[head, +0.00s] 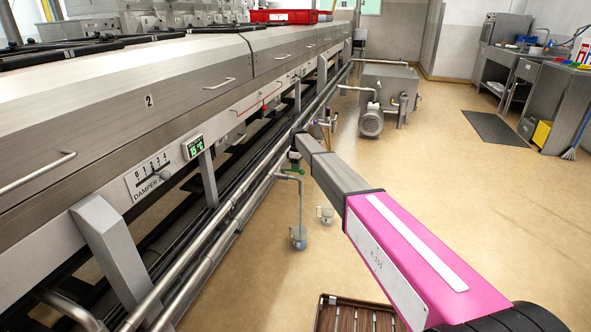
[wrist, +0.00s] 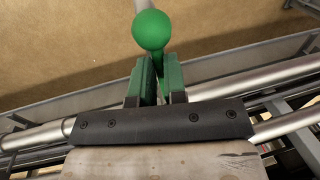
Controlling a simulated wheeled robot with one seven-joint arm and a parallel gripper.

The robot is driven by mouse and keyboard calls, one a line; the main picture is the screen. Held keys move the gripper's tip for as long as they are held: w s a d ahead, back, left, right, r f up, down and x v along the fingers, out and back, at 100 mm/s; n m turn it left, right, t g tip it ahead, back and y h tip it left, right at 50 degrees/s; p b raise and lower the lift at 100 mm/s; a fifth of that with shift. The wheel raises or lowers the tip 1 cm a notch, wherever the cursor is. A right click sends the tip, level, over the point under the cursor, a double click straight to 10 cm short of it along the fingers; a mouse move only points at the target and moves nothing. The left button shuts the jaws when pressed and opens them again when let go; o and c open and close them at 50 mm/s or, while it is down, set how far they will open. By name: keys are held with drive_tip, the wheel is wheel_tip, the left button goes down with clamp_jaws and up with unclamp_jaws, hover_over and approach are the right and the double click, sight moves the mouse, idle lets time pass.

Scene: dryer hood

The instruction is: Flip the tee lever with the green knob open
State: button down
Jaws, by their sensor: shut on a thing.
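The round green knob (wrist: 151,30) shows at the top middle of the wrist view, just past the fingertips. My gripper (wrist: 159,72) has two green-faced fingers with a narrow gap between them, shut on the tee lever. The lever's stem is mostly hidden between and behind the fingers, so its exact angle is unclear. In the head view my gripper (head: 294,160) is at the long pipes beside the machine, above a short outlet pipe (head: 290,177). The knob cannot be made out there.
Long steel pipes (head: 222,228) run along the machine (head: 150,95). A jug (head: 299,238) stands under the outlet and a second jug (head: 326,214) stands to its right. A pump unit (head: 372,120) is farther back.

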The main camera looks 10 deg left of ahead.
drive_tip(key=shift+w, duration=0.1)
drive_tip(key=c, duration=1.2)
unclamp_jaws()
drive_tip(key=shift+o, duration=0.2)
drive_tip(key=shift+r, duration=0.1)
wheel_tip(320, 180, up, 10)
drive_tip(key=w, duration=0.2)
drive_tip(key=shift+r, duration=0.25)
